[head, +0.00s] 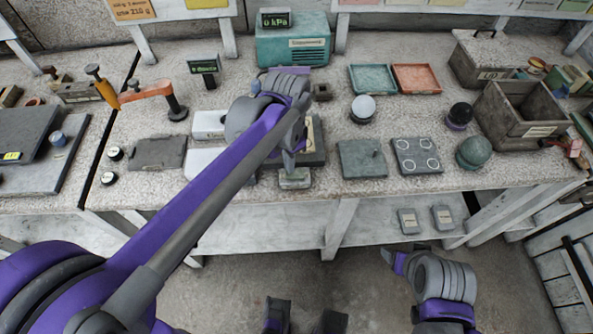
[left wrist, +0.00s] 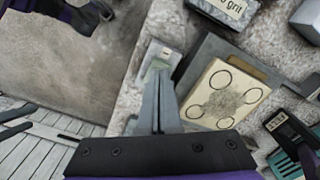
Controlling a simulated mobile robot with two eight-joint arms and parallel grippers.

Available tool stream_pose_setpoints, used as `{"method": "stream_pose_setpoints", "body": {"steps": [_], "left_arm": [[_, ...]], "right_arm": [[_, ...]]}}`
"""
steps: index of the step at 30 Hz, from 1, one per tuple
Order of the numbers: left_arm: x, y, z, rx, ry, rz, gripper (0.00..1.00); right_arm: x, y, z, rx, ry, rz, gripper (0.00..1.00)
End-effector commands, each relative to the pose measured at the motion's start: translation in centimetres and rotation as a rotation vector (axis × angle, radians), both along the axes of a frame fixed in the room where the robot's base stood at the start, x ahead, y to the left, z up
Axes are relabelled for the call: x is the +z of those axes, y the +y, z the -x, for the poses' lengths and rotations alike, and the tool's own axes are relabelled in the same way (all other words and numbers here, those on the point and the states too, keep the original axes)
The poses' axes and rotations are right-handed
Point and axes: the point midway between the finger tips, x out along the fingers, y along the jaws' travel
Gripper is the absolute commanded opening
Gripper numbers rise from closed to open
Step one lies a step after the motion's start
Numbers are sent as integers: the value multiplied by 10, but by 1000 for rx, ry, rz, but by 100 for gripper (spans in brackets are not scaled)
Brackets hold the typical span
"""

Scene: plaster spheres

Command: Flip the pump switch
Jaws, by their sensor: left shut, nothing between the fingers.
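A teal box (head: 300,46), which looks like the pump, stands at the back of the bench. The display (head: 274,19) on it reads 0 kPa. A small pale grey-green box (head: 296,181), which may hold the pump switch, sits at the bench's front edge. It also shows in the left wrist view (left wrist: 152,57), partly hidden by my fingers. My left gripper (head: 289,168) is shut and empty, pointing down with its tips at or just above this box; contact cannot be told. The switch lever's position is hidden. My right gripper (head: 392,258) is below the bench front, away from everything.
A plate with printed circles (left wrist: 222,95) lies right beside the small box. Behind it, my left arm hides part of the bench. A green slab (head: 363,159), a ringed plate (head: 418,156), a white sphere (head: 363,106) and a green sphere (head: 474,151) stand to the right.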

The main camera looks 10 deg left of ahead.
Motion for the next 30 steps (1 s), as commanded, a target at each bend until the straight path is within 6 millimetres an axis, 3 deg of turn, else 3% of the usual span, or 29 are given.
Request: {"method": "stream_pose_setpoints", "body": {"steps": [11, 30], "left_arm": [[-1, 0, 0, 0, 0, 0, 0], [-20, 0, 0, 0, 0, 0, 0]], "right_arm": [[-1, 0, 0, 0, 0, 0, 74], [-14, 0, 2, 0, 5, 0, 74]]}}
